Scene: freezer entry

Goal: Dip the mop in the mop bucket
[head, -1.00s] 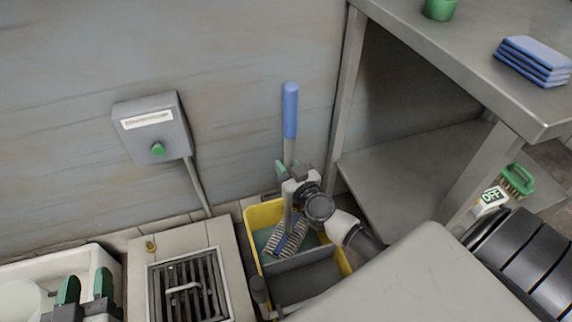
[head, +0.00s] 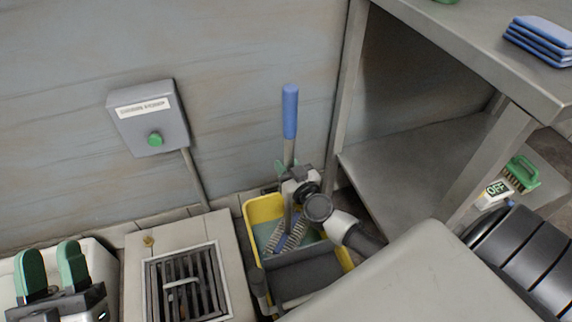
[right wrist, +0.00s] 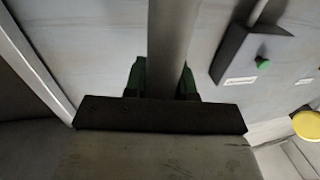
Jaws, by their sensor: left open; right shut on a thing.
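The mop stands nearly upright, with a blue grip (head: 290,112) at the top of a grey pole. Its striped grey and blue head (head: 284,238) is down inside the yellow mop bucket (head: 249,215), in the far compartment with greenish liquid. My right gripper (head: 284,170) is shut on the pole above the bucket. In the right wrist view the pole (right wrist: 172,40) passes between its green fingers (right wrist: 160,80). My left gripper (head: 50,270) is open and empty at the lower left. The lower part of the mop head is hidden in the bucket.
A grey wall box with a green button (head: 155,139) hangs on the wall. A floor drain grate (head: 185,284) lies left of the bucket. A steel table (head: 470,50) stands to the right with blue cloths (head: 540,38) on top. A green brush (head: 521,172) is at the right.

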